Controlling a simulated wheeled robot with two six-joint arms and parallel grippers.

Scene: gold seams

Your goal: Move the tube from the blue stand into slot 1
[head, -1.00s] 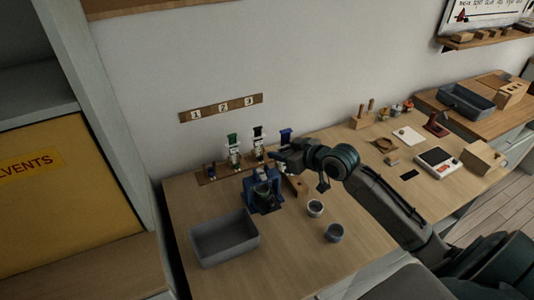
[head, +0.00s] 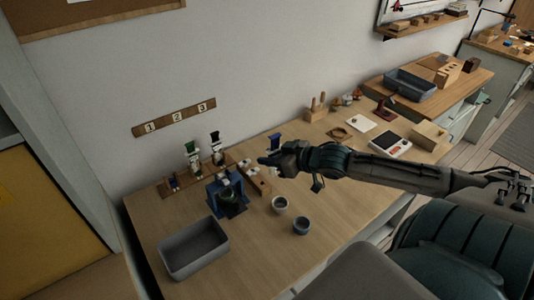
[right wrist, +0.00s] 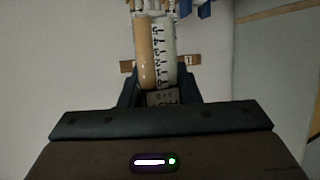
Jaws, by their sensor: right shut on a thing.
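My right gripper (head: 264,161) is shut on a tube and holds it above the table, to the right of the blue stand. In the right wrist view the tube (right wrist: 155,55) shows an amber side and a white side with dark marks between the fingers. In the head view a blue top (head: 274,140) shows just above the gripper, seemingly the held tube's. The blue stand (head: 238,190) is on the table, with a dark round part in its middle. The wooden number strip (head: 163,124) with 1, 2 and 3 is on the wall. The slots below are hard to make out. My left gripper is out of view.
A grey bin (head: 194,262) is at the front left. Two small grey cups (head: 280,204) (head: 301,225) stand right of the stand. The table between the cups and bin is clear.

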